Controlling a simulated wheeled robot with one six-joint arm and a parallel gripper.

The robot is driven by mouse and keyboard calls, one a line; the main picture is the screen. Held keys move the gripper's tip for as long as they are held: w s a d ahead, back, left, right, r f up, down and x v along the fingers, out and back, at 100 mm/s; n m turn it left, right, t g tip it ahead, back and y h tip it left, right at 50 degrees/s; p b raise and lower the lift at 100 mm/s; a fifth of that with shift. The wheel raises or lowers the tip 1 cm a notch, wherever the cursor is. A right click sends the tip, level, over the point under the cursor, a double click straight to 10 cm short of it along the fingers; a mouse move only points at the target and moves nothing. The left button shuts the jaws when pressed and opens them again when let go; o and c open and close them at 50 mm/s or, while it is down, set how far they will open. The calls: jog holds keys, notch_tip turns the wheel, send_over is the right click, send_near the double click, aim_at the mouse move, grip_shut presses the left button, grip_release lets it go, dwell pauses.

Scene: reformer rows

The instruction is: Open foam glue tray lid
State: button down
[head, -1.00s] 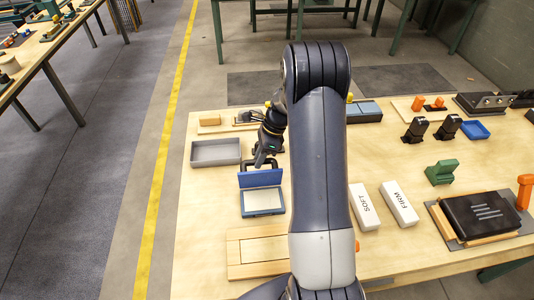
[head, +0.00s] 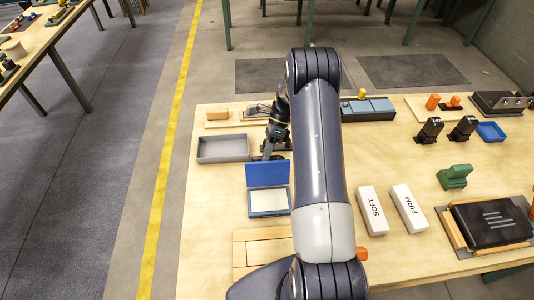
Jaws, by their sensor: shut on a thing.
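The foam glue tray (head: 270,213) is a blue tray with a pale inside, on the wooden table left of my arm. Its blue lid (head: 267,174) is raised at the tray's far edge, its inner face towards me. My gripper (head: 270,156) is at the lid's far top edge, shut on the lid's handle. The fingertips and most of the dark handle are hidden behind the lid.
A grey open bin (head: 223,149) stands close left of the lid. A wooden frame (head: 262,248) lies in front of the tray. White SOFT (head: 371,209) and FIRM (head: 409,208) blocks lie to the right. A blue-grey box (head: 368,108) stands further back.

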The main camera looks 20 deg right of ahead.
jog(key=shift+w+d+f+g+y+b, duration=0.15)
jog(key=shift+w+f+g+y+b, duration=0.25)
jog(key=shift+f+g, duration=0.2)
jog(key=c, duration=1.7)
grip_release()
jog(key=shift+f, duration=0.15)
jog(key=shift+o, duration=0.9)
jog(key=shift+w+f, duration=0.1)
jog(key=shift+w, duration=0.05)
jog(key=shift+o, duration=1.1)
jog(key=shift+d+r, duration=0.1)
jog(key=shift+r, duration=0.15)
jog(key=v, duration=1)
jog(key=shift+w+r, duration=0.15)
jog(key=shift+w, duration=0.15)
